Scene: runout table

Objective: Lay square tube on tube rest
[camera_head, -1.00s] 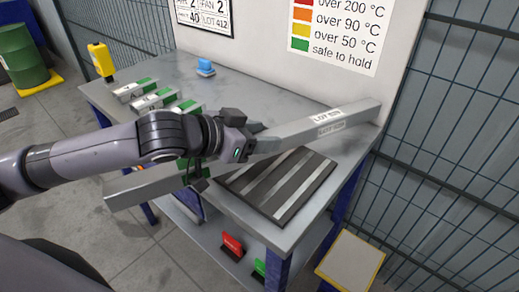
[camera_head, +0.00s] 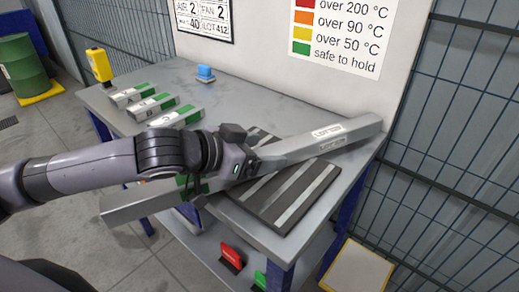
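The long grey square tube (camera_head: 318,141) has white labels on its right part and a green patch near my gripper. It runs from the lower left, past the table's front edge, to the right by the wall panel. My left gripper (camera_head: 243,172) is at its middle and appears shut on it; the fingers are mostly hidden. The tube rest, a dark plate with light strips (camera_head: 291,206), lies on the table at the front right. The tube crosses over its far part; I cannot tell whether they touch. My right gripper is not in view.
Several short grey blocks with green ends (camera_head: 152,106) lie at the table's left. A blue item (camera_head: 205,73) stands at the back, a yellow one (camera_head: 99,64) at the far left corner. A wall panel and mesh fence bound the back and right. Red and green items sit on the lower shelf.

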